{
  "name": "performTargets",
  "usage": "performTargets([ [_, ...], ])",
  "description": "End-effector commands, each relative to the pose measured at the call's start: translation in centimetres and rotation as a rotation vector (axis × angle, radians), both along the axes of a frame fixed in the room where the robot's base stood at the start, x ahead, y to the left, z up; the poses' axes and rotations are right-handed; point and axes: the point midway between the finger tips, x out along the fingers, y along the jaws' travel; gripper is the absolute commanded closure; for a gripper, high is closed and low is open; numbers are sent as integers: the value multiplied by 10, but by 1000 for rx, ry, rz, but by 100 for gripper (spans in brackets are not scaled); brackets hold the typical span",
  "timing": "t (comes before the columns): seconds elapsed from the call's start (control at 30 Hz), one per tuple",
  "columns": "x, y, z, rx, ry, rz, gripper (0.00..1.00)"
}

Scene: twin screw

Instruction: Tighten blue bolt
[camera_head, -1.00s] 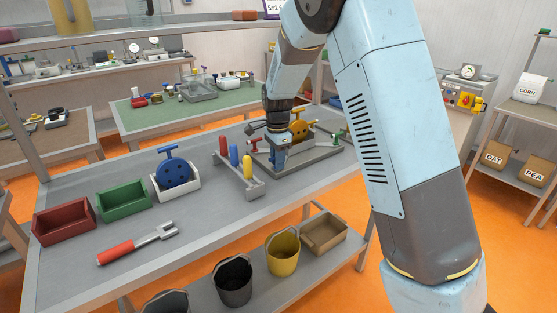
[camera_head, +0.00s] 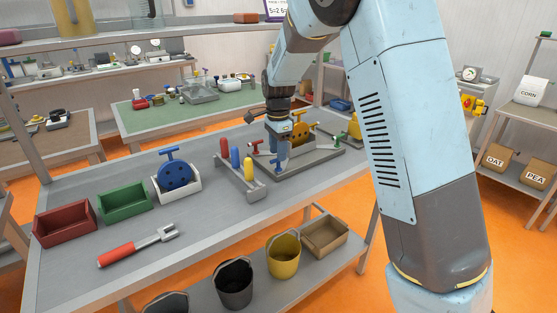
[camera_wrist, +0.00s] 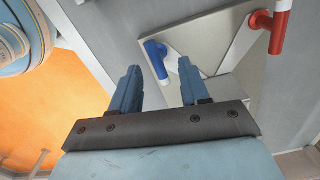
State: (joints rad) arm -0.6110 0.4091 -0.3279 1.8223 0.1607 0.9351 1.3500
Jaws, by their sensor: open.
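The blue bolt (camera_wrist: 157,57) has a blue bar handle and a pale end. In the wrist view it lies against a pale grey plate, just beyond my fingertips and between their lines. My gripper (camera_wrist: 159,69) is open, with two blue fingers apart and nothing visible between them. In the head view my gripper (camera_head: 279,155) points down over the grey fixture (camera_head: 325,158) on the bench, with the blue bolt (camera_head: 278,165) low beside the fingers. Whether a finger touches the bolt cannot be told.
A red bolt (camera_wrist: 276,27) stands at upper right in the wrist view. A rack of coloured cylinders (camera_head: 246,181) stands to the left. A red-handled tool (camera_head: 137,246) lies near the front edge.

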Motion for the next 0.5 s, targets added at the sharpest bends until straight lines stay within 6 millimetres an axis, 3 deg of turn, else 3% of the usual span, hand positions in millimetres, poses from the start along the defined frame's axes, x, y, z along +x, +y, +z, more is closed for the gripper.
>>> performTargets([
  [0.3, 1, 0, 62, 1, -2, 1, 54],
  [0.5, 1, 1, 84, 2, -1, 0, 54],
])
